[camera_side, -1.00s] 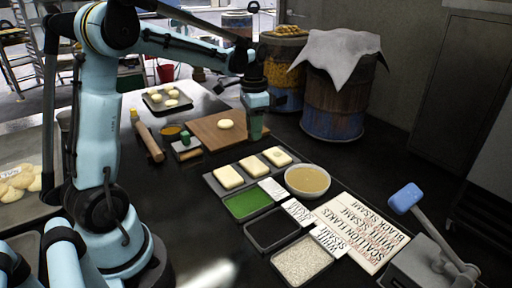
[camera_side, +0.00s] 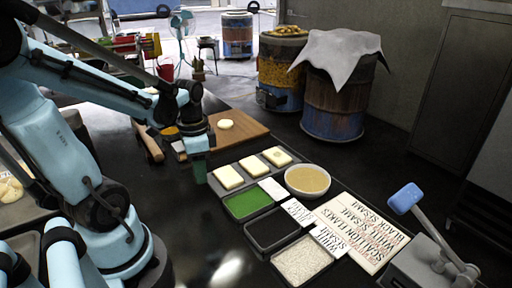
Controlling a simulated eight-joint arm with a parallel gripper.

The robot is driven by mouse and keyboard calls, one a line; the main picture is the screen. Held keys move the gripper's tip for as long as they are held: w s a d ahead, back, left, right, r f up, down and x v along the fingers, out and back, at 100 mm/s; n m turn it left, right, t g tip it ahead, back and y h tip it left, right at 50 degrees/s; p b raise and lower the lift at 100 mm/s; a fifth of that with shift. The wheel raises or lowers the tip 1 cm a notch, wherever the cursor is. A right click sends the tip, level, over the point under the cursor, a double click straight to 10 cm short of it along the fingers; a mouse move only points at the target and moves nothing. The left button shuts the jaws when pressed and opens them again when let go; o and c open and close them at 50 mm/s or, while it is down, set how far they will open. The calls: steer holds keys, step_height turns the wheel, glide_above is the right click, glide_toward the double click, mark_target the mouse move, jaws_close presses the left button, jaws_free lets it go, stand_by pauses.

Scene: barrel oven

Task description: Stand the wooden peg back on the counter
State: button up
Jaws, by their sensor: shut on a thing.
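My gripper (camera_side: 199,172) points down over the dark counter (camera_side: 190,225), left of the tray of pale dough squares. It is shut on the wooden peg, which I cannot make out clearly. Only a green end shows below the wrist, and the jaws and wrist hide the rest of what is held. I cannot tell from this view whether its lower end touches the counter. Bare dark counter lies below and left of my gripper.
The tray of dough squares (camera_side: 240,191) is close at the right. A wooden board (camera_side: 243,130) and rolling pin (camera_side: 149,143) lie behind.

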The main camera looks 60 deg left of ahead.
steer(key=shift+f, duration=2.45)
steer(key=shift+f, duration=0.65)
steer(key=o, duration=1)
steer(key=shift+o, duration=0.2)
steer(key=shift+r, duration=0.1)
steer(key=shift+r, duration=5.85)
steer(key=w+d+n+t, duration=0.1)
steer(key=w+d+t, duration=0.2)
steer(key=d, duration=0.3)
steer(key=w+d+r+n+t, duration=0.1)
steer(key=w+d+n+t, duration=0.1)
steer(key=w+d+t, duration=0.2)
steer(key=shift+d, duration=1.1)
